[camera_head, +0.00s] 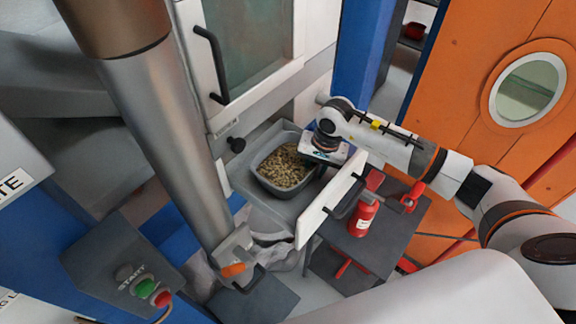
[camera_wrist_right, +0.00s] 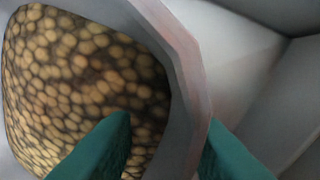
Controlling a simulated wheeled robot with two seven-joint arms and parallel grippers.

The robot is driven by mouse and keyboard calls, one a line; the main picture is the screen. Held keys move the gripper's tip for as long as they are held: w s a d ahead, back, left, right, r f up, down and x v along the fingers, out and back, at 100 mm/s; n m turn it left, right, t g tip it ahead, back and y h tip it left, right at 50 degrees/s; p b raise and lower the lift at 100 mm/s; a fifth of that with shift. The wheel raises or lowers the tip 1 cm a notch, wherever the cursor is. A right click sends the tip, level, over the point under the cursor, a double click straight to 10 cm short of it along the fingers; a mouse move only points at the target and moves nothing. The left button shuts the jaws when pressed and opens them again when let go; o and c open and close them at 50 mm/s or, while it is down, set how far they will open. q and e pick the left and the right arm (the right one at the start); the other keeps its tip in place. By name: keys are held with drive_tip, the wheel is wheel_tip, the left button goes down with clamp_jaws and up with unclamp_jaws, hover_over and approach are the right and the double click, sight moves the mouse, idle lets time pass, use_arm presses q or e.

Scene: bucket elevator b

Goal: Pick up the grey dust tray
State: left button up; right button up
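The grey dust tray (camera_head: 271,186) is full of pale brown pellets and sits in a larger grey recess below the machine door. My right gripper (camera_head: 318,158) is at the tray's right side in the head view; its fingertips are hidden there. In the right wrist view, its two teal fingers (camera_wrist_right: 168,122) are apart. One finger is over the pellets, the other outside the rim, with the tray's grey rim (camera_wrist_right: 188,75) between them. I cannot tell whether either finger touches the rim. My left gripper is not in view.
A large metal pipe (camera_head: 165,140) rises left of the tray. A black door handle (camera_head: 212,65) is above it.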

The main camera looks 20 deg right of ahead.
clamp_jaws()
drive_tip(key=shift+r, duration=0.1)
idle(1.2)
